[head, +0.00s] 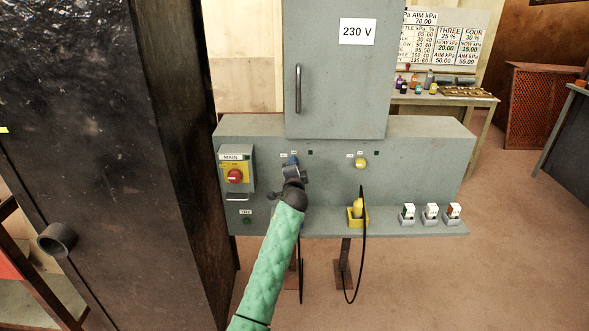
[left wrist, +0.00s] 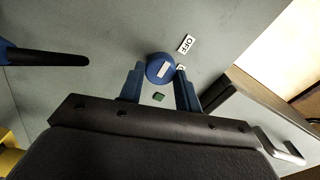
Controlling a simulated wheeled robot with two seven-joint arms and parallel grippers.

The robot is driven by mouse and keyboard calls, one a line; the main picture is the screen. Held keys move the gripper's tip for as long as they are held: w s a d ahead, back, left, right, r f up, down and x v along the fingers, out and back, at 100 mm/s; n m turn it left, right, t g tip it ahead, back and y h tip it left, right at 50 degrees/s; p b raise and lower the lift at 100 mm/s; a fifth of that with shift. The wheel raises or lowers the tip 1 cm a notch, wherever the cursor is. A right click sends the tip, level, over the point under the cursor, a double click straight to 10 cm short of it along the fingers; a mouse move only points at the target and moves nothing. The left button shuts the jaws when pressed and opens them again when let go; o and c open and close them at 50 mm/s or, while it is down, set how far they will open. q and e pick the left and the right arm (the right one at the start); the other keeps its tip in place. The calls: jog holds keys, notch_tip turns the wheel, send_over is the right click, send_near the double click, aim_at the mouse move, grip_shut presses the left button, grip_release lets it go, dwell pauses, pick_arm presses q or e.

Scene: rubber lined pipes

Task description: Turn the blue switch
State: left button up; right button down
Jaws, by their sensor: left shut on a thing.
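The blue switch (head: 291,159) is a round knob on the front of the grey panel, left of the yellow knob. In the left wrist view the blue switch (left wrist: 157,63) has a white mark on its face, with an OFF label (left wrist: 186,43) beside it and a second label partly hidden. My left gripper (head: 292,168) comes up to it on a green-sleeved arm. In the left wrist view the left gripper (left wrist: 160,76) has a finger on each side of the switch and is shut on it. My right gripper is in neither view.
The yellow box with the red MAIN switch (head: 235,176) is to the left. The yellow knob (head: 360,162) and a yellow plug (head: 357,211) with a black cable are to the right. The cabinet door (head: 340,75) with its handle stands above. A dark cabinet (head: 110,150) fills the left.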

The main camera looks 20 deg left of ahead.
pick_arm(q)
jog(key=shift+f, duration=0.15)
jog(key=o, duration=1)
jog(key=shift+c, duration=0.2)
jog(key=shift+s, duration=0.1)
jog(key=b+v, duration=0.1)
jog(key=v, duration=0.6)
jog(key=shift+s, duration=0.35)
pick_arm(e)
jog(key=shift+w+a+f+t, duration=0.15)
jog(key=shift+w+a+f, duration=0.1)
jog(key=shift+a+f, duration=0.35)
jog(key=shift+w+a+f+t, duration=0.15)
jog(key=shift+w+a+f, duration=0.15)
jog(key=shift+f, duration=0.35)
pick_arm(q)
jog(key=shift+d, duration=0.1)
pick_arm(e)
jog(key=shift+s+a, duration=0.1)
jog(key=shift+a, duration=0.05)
